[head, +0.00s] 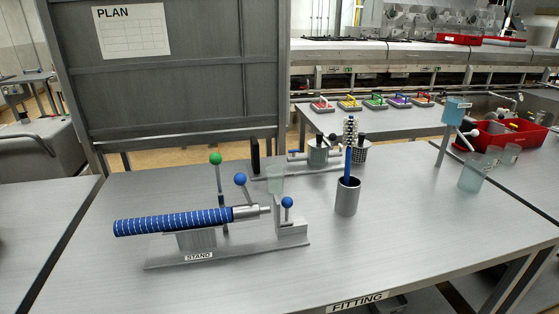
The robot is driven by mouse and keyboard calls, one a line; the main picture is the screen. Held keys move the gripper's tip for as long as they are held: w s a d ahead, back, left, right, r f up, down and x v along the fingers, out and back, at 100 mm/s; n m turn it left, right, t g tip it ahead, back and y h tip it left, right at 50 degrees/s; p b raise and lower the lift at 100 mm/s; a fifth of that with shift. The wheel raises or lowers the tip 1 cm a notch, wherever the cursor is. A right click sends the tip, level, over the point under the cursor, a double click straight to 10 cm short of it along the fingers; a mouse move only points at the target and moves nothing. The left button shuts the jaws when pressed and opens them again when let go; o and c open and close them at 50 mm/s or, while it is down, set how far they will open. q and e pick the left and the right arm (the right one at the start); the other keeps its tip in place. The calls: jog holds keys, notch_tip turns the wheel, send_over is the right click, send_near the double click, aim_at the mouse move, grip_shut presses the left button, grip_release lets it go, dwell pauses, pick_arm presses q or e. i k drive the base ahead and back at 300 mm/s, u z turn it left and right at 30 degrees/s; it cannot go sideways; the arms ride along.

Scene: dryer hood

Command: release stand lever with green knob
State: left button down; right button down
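The stand (162,262) is a grey metal base labelled STAND on the table's left half. A blue striped roller (172,221) lies along it, with a metal end reaching the bracket (292,234) at its right. The green knob (215,158) tops an upright thin lever (219,181) behind the roller. A blue knob (239,179) on a tilted lever stands to its right. Another blue knob (287,202) is on the right bracket. The lever's foot is partly hidden by the roller. Neither of my grippers shows in the head view.
The table (400,260), labelled FITTING, is clear at front right. A grey cup (347,197) with a blue-handled brush stands right of the stand. A grey panel (180,90) rises behind the table.

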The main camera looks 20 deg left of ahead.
aim_at(215, 159)
jog(key=z, duration=0.9)
jog(key=k, duration=1.05)
jog(key=u, duration=1.4)
jog(key=i, duration=0.45)
